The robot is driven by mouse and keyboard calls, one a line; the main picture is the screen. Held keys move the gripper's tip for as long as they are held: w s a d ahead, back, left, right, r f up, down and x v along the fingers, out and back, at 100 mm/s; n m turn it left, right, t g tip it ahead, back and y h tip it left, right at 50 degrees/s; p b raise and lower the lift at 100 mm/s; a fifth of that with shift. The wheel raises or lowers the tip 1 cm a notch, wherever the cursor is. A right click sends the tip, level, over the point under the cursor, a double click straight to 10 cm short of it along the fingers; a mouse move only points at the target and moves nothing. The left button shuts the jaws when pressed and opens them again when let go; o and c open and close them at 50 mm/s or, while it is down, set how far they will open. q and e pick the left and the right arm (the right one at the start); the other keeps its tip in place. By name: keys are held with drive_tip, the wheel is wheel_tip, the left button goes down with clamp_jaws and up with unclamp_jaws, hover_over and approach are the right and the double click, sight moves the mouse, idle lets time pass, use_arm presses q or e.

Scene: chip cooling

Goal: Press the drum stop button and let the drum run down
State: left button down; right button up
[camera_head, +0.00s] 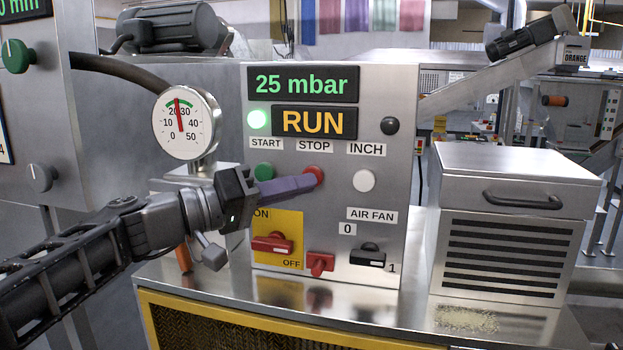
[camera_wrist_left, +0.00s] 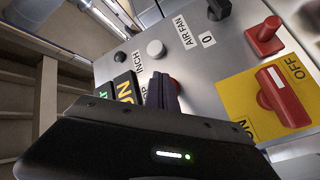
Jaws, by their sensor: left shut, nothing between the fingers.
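The red STOP button (camera_head: 317,173) is on the steel control panel, under the STOP label. My left gripper (camera_head: 307,183) is shut and empty, with its purple-grey fingertips at the button's lower left and covering part of it. I cannot tell whether they touch it or whether it is pressed in. In the left wrist view the shut fingers (camera_wrist_left: 162,88) point at the panel, and a sliver of the red button (camera_wrist_left: 176,86) shows beside them. The display (camera_head: 314,122) reads RUN, and the green lamp (camera_head: 258,120) is lit. The drum cannot be made out. My right gripper is out of view.
The green START button (camera_head: 264,171) is left of STOP and the white INCH button (camera_head: 364,181) is right of it. Below are a red ON/OFF switch (camera_head: 272,244) and a black air fan switch (camera_head: 368,255). A round gauge (camera_head: 186,124) stands at the upper left.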

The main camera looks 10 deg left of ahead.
use_arm(q)
drive_tip(key=shift+w, duration=0.35)
drive_tip(key=shift+w+b, duration=0.3)
drive_tip(key=shift+w, duration=0.2)
idle(0.7)
drive_tip(key=shift+s, duration=0.1)
drive_tip(key=shift+s+b, duration=0.7)
drive_tip(key=shift+s, duration=0.15)
drive_tip(key=shift+s+a+b, duration=0.15)
drive_tip(key=shift+s+b, duration=1.3)
drive_tip(key=shift+s, duration=1)
